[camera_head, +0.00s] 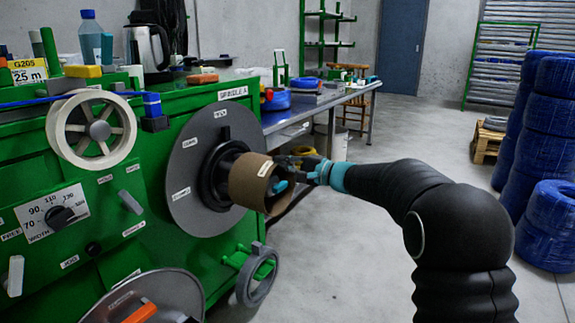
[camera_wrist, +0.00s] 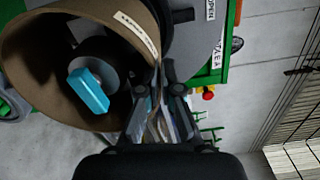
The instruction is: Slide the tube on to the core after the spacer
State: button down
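The tube (camera_head: 248,182) is a short brown cardboard cylinder with a white label, lying level in front of the machine's large grey disc. In the wrist view the tube (camera_wrist: 32,62) surrounds the dark core (camera_wrist: 101,52), which has a light-blue piece (camera_wrist: 89,91) at its end; a gap shows between core and tube wall. A black ring-shaped part (camera_head: 213,178), perhaps the spacer, sits between disc and tube. My gripper (camera_head: 297,166) is at the tube's near rim. In the wrist view its fingers (camera_wrist: 157,92) straddle the wall, one inside and one outside, and appear shut on it.
The grey disc (camera_head: 185,175) stands against the green machine (camera_head: 110,225). A white handwheel (camera_head: 95,130) is to its left, a grey handwheel (camera_head: 258,278) below. A workbench (camera_head: 325,103) runs behind. Blue coils (camera_head: 545,225) stand at the right. The floor beside my arm is clear.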

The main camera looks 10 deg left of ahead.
aim_at(268, 158)
jog(key=shift+x, duration=2.3)
jog(key=shift+b, duration=0.4)
jog(key=shift+x, duration=1.3)
dwell(1.4)
jog(key=shift+s+a+f+b, duration=0.1)
jog(key=shift+f+b, duration=0.55)
jog(key=shift+b, duration=0.05)
dwell(0.8)
